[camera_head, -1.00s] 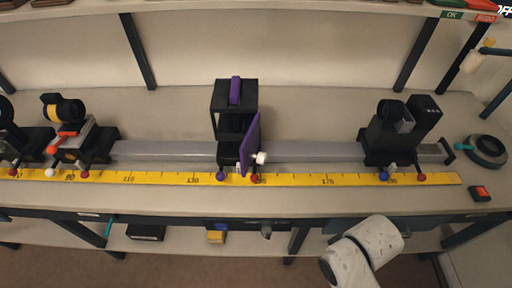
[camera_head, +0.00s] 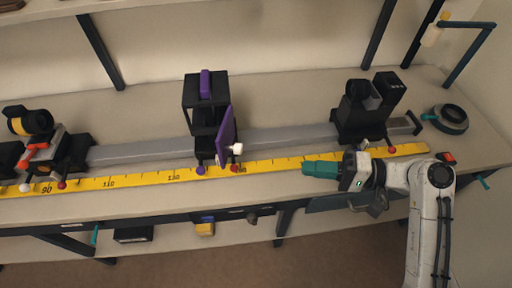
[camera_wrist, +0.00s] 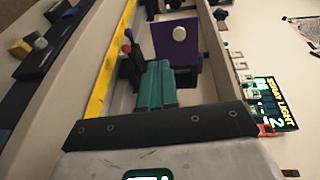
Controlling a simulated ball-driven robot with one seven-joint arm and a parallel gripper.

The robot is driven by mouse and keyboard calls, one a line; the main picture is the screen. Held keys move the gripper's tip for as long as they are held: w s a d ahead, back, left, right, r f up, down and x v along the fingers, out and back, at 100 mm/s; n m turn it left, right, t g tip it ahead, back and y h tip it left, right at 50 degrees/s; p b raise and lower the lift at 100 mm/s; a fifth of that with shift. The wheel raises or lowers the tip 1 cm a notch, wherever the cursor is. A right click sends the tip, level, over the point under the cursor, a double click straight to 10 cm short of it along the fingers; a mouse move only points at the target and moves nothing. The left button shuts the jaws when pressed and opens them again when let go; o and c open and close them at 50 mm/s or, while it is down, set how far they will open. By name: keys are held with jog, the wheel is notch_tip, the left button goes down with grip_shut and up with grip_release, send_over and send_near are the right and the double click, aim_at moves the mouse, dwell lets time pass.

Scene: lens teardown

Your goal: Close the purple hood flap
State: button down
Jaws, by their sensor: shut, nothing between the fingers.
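The black hood (camera_head: 196,92) stands upright on the grey rail, with its purple flap (camera_head: 226,134) swung open toward the front. The flap is hinged at the hood's right side, and its white knob (camera_head: 237,149) faces right. In the wrist view the flap (camera_wrist: 190,55) and its white knob (camera_wrist: 180,33) show beyond my fingertips. My gripper (camera_head: 305,168) is at the right of the flap, above the yellow ruler and apart from the flap in the head view. Its teal fingers (camera_wrist: 157,68) are shut and empty. The hood's far inside is partly hidden.
The grey rail (camera_head: 285,136) and yellow ruler (camera_head: 270,164) run along the bench. A black lens unit (camera_head: 362,110) stands right of the hood, another unit (camera_head: 50,155) left. Small coloured knobs stick up near the ruler. The bench front has free room.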

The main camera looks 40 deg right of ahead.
notch_tip(320, 180, up, 2)
jog(key=t, duration=0.1)
jog(key=p, duration=0.3)
send_near(223, 148)
jog(key=w, duration=0.1)
jog(key=w+a, duration=0.1)
jog(key=shift+w+a+f+y, duration=0.1)
jog(key=shift+w+f+y, duration=0.2)
jog(key=shift+w+y, duration=0.1)
jog(key=shift+w+a+r+m+t+h+p, duration=0.1)
jog(key=shift+w+a+m+t+h+p, duration=0.1)
jog(key=shift+a+m+t+h+p, duration=1.05)
jog(key=w+a+h, duration=0.1)
jog(key=w+a, duration=0.6)
jog(key=w, duration=0.2)
jog(key=shift+w+a+m, duration=0.25)
jog(key=shift+w+m, duration=0.1)
jog(key=shift+w, duration=0.05)
jog(key=shift+p, duration=0.3)
